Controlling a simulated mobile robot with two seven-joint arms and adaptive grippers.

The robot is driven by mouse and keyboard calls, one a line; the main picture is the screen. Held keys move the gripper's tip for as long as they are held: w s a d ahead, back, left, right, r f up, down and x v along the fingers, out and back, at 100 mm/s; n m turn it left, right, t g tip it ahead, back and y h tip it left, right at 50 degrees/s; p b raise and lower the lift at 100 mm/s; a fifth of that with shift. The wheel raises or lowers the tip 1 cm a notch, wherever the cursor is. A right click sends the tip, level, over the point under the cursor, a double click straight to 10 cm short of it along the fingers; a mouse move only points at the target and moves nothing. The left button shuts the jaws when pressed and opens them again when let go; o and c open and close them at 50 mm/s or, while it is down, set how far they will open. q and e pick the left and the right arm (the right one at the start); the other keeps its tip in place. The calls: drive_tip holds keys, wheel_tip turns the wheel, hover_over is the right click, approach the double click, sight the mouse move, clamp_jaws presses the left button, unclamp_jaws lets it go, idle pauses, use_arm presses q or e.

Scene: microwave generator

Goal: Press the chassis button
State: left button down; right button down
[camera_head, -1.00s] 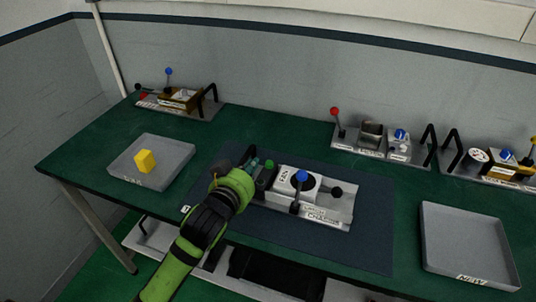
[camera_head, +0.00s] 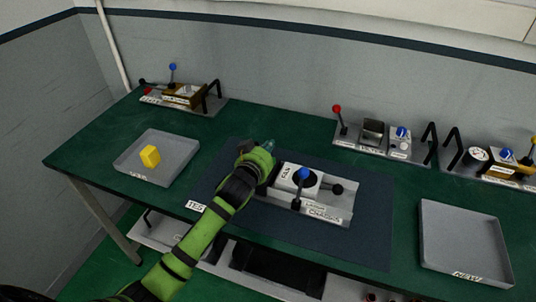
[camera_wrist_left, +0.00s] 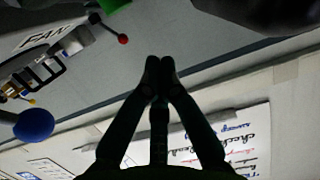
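The chassis (camera_head: 325,207) lies on a dark mat in the middle of the green table. It carries a white block labelled FAN (camera_head: 286,174), a blue-knobbed lever (camera_head: 303,174) and a black knob (camera_head: 337,189). My left gripper (camera_head: 268,146) is over the chassis's left end, and my wrist hides that end, including the button there. In the left wrist view, its fingers (camera_wrist_left: 160,64) meet at the tips with nothing between them. My right gripper is not in view.
A grey tray (camera_head: 176,176) with a yellow cube (camera_head: 150,156) stands at left. An empty tray labelled NEW (camera_head: 465,273) is at right. Units with levers and black handles line the back edge. A wall rises behind the table.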

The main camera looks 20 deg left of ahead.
use_arm(q)
drive_tip(key=f, duration=0.3)
drive_tip(key=shift+s+f, duration=0.2)
drive_tip(key=shift+f, duration=0.1)
drive_tip(key=shift+f, duration=0.1)
